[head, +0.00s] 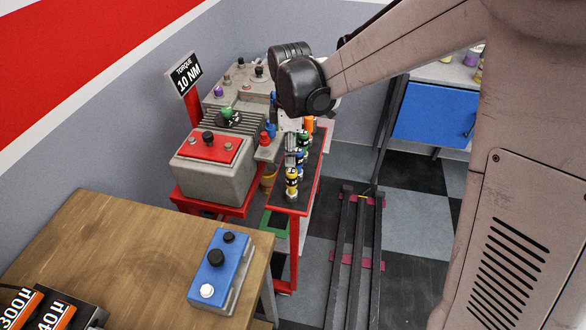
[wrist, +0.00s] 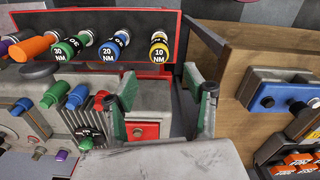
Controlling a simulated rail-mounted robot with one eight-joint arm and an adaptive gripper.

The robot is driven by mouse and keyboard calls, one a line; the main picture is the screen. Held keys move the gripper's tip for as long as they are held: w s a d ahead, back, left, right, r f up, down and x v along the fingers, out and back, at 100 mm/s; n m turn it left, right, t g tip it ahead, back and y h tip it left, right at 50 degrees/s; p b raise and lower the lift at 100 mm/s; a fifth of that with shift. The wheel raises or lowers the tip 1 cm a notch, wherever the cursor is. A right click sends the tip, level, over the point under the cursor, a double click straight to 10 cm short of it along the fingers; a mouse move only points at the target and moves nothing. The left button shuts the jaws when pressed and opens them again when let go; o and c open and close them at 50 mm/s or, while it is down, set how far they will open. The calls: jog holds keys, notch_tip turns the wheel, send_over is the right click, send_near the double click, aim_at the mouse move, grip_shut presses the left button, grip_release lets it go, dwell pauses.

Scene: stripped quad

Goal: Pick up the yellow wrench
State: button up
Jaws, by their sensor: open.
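The yellow wrench, marked 10 NM, stands at the near end of the red-edged rack in the head view (head: 292,183). In the wrist view its yellow-banded end (wrist: 159,48) shows at the top, right of the blue 20 NM and green 30 NM wrenches. My gripper (wrist: 162,84) is open and empty, its two green-padded fingers spread apart. The yellow wrench's end lies beyond the fingertips, roughly in line with the gap between them, and is not between the pads. In the head view my gripper is small and partly hidden by my wrist.
The blue wrench (wrist: 115,46) and green wrench (wrist: 69,48) stand close beside the yellow one. A grey machine with a red top plate (head: 210,147) is left of the rack. A wooden table (head: 130,235) with a blue control box (head: 222,262) is at front. A sign (head: 186,75) reads 10 NM.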

aim_at(292, 182)
notch_tip(292, 182, down, 13)
jog(key=shift+d+f+p, duration=0.15)
jog(key=shift+p, duration=0.3)
dwell(0.3)
grip_shut()
